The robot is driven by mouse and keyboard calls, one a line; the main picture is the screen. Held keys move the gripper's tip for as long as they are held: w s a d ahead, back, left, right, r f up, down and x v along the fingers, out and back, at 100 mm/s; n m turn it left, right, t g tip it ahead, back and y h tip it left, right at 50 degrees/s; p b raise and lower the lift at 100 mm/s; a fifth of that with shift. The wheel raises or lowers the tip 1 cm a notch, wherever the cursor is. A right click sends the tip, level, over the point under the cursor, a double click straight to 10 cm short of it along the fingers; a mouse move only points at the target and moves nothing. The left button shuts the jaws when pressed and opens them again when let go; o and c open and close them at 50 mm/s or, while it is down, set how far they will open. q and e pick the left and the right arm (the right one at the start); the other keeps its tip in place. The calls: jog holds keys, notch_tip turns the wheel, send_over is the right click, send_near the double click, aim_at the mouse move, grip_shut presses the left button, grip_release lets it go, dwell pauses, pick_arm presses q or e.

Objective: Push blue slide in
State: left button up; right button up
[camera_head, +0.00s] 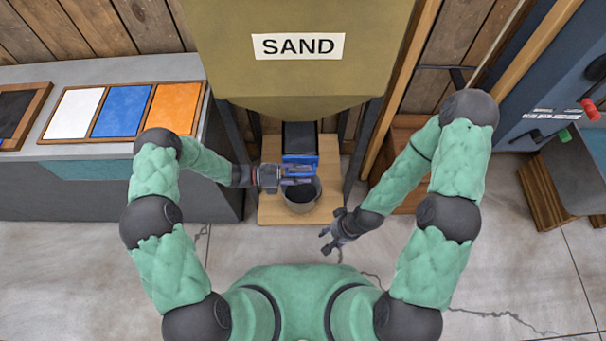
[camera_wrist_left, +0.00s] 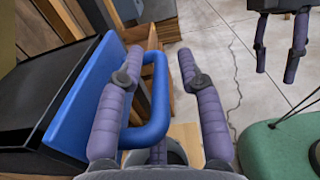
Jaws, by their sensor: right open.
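The blue slide (camera_head: 299,159) is a blue plate with a loop handle on the dark chute under the sand hopper. In the left wrist view the blue plate (camera_wrist_left: 75,105) stands at left, and its handle (camera_wrist_left: 160,95) loops out from it. My left gripper (camera_head: 300,177) is at the handle. Its fingers (camera_wrist_left: 160,85) are spread, with the handle's outer bar between them and a gap to the right finger. Contact with the left finger is unclear. My right gripper (camera_head: 329,240) is open and empty, lower and to the right; it also shows in the wrist view (camera_wrist_left: 277,62).
A bucket (camera_head: 318,190) with a dark inside stands under the chute on a wooden board (camera_head: 270,212). The hopper labelled SAND (camera_head: 300,75) is above. A grey counter (camera_head: 60,72) is at left, a blue machine (camera_head: 540,85) at right.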

pick_arm(q)
jog(key=shift+d, duration=0.2)
grip_shut()
jog(key=shift+w+a+b, duration=0.1)
jog(key=shift+w+b, duration=0.25)
jog(key=shift+w, duration=0.55)
grip_release()
jog(key=shift+w, duration=0.1)
